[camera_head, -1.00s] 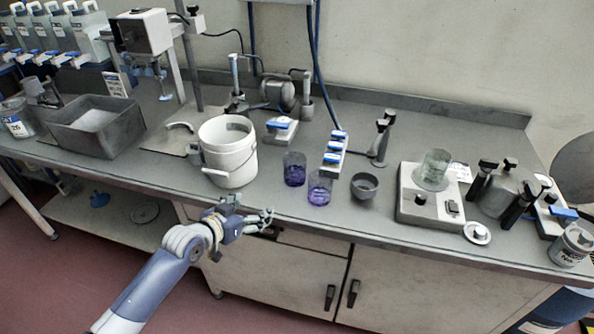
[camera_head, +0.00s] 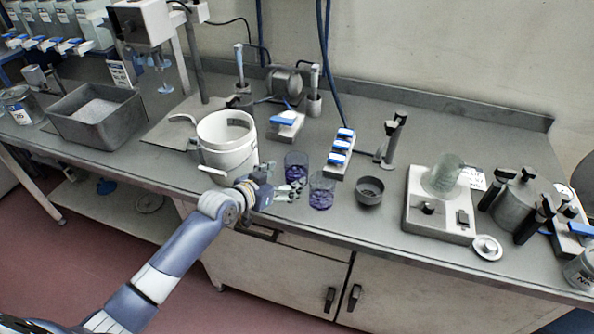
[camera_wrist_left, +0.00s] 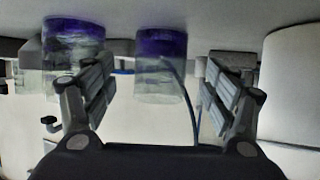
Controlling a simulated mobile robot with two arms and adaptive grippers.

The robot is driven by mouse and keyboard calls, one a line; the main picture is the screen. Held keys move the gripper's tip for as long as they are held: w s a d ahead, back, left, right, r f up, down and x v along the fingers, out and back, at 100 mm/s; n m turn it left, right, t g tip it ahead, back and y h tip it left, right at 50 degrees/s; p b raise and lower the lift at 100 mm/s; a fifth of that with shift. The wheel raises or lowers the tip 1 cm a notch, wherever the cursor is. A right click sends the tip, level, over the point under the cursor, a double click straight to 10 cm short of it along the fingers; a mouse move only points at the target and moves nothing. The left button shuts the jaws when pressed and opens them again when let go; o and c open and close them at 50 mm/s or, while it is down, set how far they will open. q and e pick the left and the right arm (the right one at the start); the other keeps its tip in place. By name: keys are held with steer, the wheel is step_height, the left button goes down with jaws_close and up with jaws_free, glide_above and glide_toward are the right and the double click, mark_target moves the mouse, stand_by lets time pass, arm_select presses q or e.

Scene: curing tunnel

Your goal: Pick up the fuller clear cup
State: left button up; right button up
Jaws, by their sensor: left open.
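Two clear cups with purple liquid stand upright on the bench. The left cup (camera_head: 296,167) is behind the right cup (camera_head: 321,190) in the head view. My left gripper (camera_head: 283,183) is open just in front of the left cup, at bench height. In the wrist view, which is upside down, that cup (camera_wrist_left: 160,75) shows between the open fingers (camera_wrist_left: 158,95), beyond their tips. The other cup (camera_wrist_left: 72,65) is outside the fingers, partly behind one. My right gripper is not in view.
A white bucket (camera_head: 226,160) stands close left of the gripper. A grey bowl (camera_head: 369,191) is right of the cups, and a blue-and-white block (camera_head: 341,155) behind them. A greenish clear beaker (camera_head: 444,173) stands on a white device (camera_head: 422,222). The bench front edge is below the gripper.

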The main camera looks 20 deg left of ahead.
mark_target(289, 175)
arm_select(q)
steer(key=shift+x, duration=1)
steer(key=shift+w+d+f+p, duration=0.2)
steer(key=shift+w+p, duration=0.1)
steer(key=shift+w, duration=0.3)
steer(key=shift+x, duration=1.75)
steer(key=c, duration=1.2)
